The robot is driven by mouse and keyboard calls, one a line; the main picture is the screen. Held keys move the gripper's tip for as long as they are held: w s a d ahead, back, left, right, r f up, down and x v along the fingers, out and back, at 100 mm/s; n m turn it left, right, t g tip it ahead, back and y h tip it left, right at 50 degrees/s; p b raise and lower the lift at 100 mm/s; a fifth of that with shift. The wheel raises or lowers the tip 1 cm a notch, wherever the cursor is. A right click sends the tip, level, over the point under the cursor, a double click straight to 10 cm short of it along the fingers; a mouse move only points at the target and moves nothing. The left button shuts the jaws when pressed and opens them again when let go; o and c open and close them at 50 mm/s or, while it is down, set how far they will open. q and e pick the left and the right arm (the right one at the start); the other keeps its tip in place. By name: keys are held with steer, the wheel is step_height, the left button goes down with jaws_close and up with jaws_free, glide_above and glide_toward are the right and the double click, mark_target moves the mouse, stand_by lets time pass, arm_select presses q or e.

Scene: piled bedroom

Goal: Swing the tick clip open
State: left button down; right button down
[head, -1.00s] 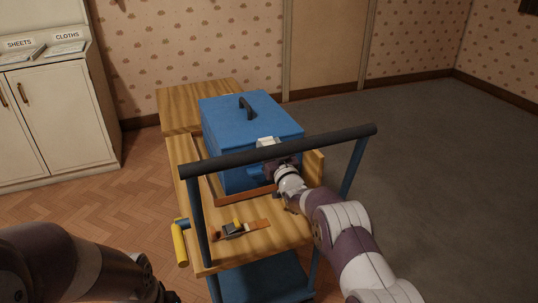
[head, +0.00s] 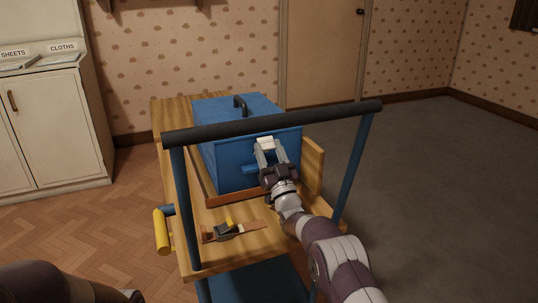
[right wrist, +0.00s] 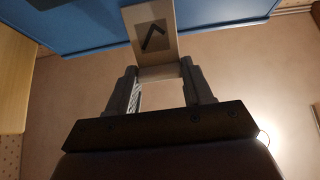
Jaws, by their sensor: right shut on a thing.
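The tick clip is a pale plate (head: 265,143) at the upper front of the blue box (head: 222,155). In the right wrist view the clip (right wrist: 148,35) shows a dark tick mark, with the blue box (right wrist: 75,28) behind it. My right gripper (head: 266,153) is shut on the clip. In the right wrist view its two fingers (right wrist: 160,76) sit on either side of the clip's near end, which they partly hide. I cannot tell how far the clip is swung. Only part of my left arm shows at the lower left; its gripper is out of view.
The box stands on a wooden cart top (head: 197,254). A dark push bar (head: 275,123) crosses in front of the box, above my right arm. A small tool (head: 230,231) lies near the front. A yellow handle (head: 161,232) sticks out at the left. Grey floor (head: 430,190) lies clear right.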

steer(key=shift+c, duration=2.2)
jaws_free()
steer(key=p+v, duration=0.1)
steer(key=v, duration=0.1)
steer(key=shift+s+d+f, duration=0.1)
steer(key=shift+s+f, duration=0.05)
steer(key=shift+s, duration=0.15)
steer(key=s+d+p, duration=0.3)
steer(key=s+p, duration=0.1)
steer(key=s, duration=0.7)
steer(key=shift+s+d+f+p, duration=0.15)
steer(key=shift+s+d+p, duration=0.15)
steer(key=shift+d, duration=0.05)
